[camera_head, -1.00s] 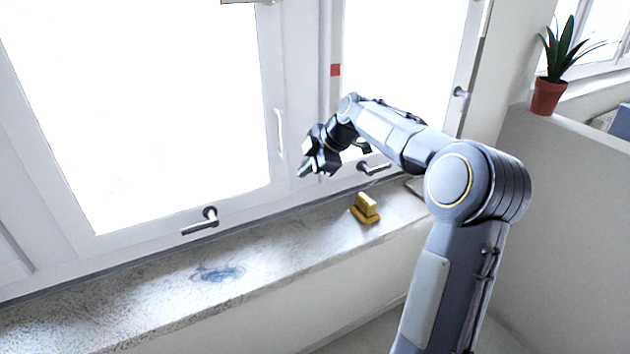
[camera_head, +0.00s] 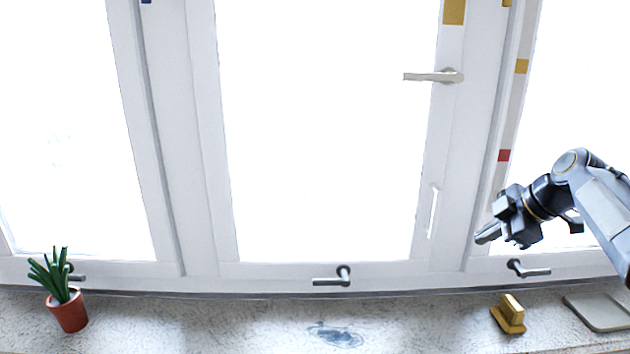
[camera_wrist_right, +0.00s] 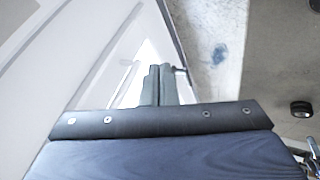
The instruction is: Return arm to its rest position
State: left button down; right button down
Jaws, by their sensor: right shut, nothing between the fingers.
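My right arm (camera_head: 603,205) comes in from the right edge of the head view, bent at a joint, with its gripper (camera_head: 487,238) pointing left. The gripper hangs in the air in front of the window frame, above the sill and apart from it. In the right wrist view its two dark fingers (camera_wrist_right: 158,84) lie side by side, shut with nothing between them. My left arm and gripper are not in view.
The speckled sill (camera_head: 230,325) runs along the bottom. On it are a potted plant (camera_head: 68,310), a blue smudge (camera_head: 336,336), a yellow brush-like object (camera_head: 509,314) and a grey flat plate (camera_head: 600,312). Window handles (camera_head: 334,278) stick out above it.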

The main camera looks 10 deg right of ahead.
jog(key=s+a+f+m, duration=0.3)
jog(key=s+a+m, duration=0.3)
jog(key=s+a, duration=0.55)
jog(key=s+a+f+m+g, duration=0.1)
jog(key=s+a+f+m, duration=0.8)
jog(key=s+a+f, duration=0.2)
jog(key=s+f, duration=0.2)
jog(key=s, duration=0.2)
jog(key=shift+s+a+f+m+y, duration=0.25)
jog(key=shift+s+f+m+y, duration=0.05)
jog(key=shift+f, duration=0.05)
